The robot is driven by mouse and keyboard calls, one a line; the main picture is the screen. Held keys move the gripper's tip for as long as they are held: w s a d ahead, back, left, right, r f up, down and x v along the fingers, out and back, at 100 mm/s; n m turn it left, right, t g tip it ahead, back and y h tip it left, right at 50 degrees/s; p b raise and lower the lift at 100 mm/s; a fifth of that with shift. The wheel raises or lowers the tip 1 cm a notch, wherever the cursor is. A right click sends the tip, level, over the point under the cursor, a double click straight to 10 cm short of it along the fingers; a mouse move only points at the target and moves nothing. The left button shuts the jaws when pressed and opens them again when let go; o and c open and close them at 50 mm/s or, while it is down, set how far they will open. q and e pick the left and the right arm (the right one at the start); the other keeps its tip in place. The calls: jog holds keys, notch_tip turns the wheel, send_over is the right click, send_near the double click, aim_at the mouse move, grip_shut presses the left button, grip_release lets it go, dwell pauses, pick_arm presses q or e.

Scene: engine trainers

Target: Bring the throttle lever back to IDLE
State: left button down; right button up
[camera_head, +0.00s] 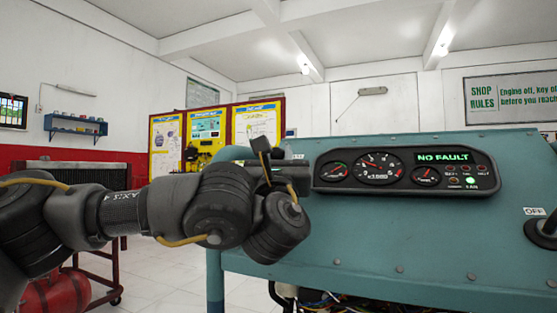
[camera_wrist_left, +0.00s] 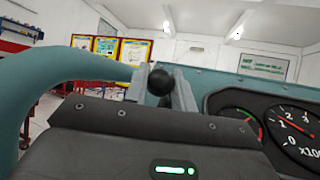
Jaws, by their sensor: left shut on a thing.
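The throttle lever's round black knob (camera_wrist_left: 160,80) shows in the left wrist view, between the two grey fingers of my left gripper (camera_wrist_left: 159,90). The fingers are shut on it. In the head view my left gripper (camera_head: 293,173) is at the left end of the teal engine console (camera_head: 400,230), mostly hidden by my own wrist. The lever, its slot and its IDLE mark are hidden there, so I cannot tell the lever's exact position. My right gripper is in neither view.
The gauge panel (camera_head: 405,170) beside my gripper reads NO FAULT, with a green lamp lit. A key switch marked OFF (camera_head: 541,229) is at the right. A teal tube frame (camera_wrist_left: 40,85) curves close on the left of my gripper. Posters (camera_head: 207,130) stand behind.

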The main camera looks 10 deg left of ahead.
pick_arm(q)
jog(key=c, duration=1.2)
grip_release()
jog(key=p+v, duration=0.1)
jog(key=v, duration=1)
jog(key=shift+p, duration=0.4)
jog(key=shift+w, duration=0.1)
